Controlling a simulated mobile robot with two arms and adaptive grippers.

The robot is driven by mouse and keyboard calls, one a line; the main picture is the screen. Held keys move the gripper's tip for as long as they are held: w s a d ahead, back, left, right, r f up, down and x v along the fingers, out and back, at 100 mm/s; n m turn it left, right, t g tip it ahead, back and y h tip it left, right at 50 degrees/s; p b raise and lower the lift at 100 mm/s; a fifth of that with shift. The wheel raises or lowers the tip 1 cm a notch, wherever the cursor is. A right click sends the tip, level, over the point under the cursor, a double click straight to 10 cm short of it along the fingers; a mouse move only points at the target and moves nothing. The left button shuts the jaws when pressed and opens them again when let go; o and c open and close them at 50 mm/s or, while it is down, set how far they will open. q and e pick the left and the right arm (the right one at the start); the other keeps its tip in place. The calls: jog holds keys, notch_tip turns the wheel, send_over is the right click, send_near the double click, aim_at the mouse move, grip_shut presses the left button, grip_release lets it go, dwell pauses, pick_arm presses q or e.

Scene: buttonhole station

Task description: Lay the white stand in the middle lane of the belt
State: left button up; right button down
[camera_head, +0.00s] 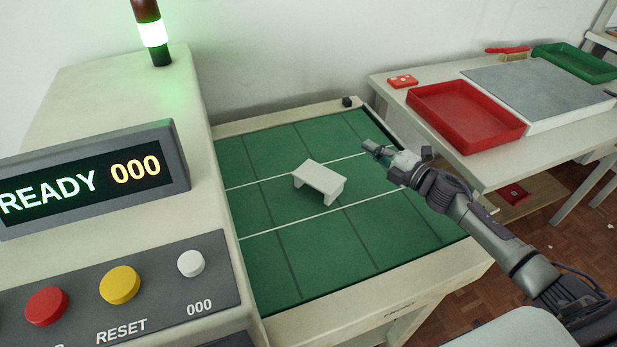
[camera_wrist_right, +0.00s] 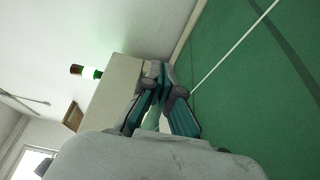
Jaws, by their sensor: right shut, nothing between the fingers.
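The white stand (camera_head: 320,179), a small flat-topped piece on two legs, stands upright on the green belt (camera_head: 290,262). It is between the two white lines, in the middle lane. My right gripper (camera_head: 368,148) is to the right of the stand and apart from it, above the belt's right part. It is shut and empty. The right wrist view shows its fingers (camera_wrist_right: 160,118) with the green belt and a white line beside them, and no stand. My left gripper is not in view.
The machine housing (camera_head: 120,90) with a READY 000 display (camera_head: 90,180) and buttons stands left of the belt. A light tower (camera_head: 152,35) glows green. A side table at right holds a red tray (camera_head: 465,140), a grey mat (camera_head: 535,88) and a green tray (camera_head: 575,62).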

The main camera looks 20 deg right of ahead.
jog(key=a+p, duration=0.1)
jog(key=a, duration=0.5)
jog(key=p, duration=0.3)
send_over(319, 180)
jog(key=shift+r, duration=0.25)
jog(key=a, duration=0.5)
jog(key=shift+s+a, duration=0.25)
jog(key=shift+s, duration=0.05)
notch_tip(319, 180, down, 6)
jog(key=shift+r+b, duration=0.15)
jog(key=shift+b, duration=0.4)
jog(key=shift+d+r+p, duration=0.2)
jog(key=shift+d+p, duration=0.1)
jog(key=shift+d, duration=0.1)
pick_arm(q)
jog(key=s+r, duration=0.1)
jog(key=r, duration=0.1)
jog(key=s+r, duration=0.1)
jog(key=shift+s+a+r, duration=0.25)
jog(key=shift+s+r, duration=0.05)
pick_arm(e)
jog(key=shift+d, duration=0.1)
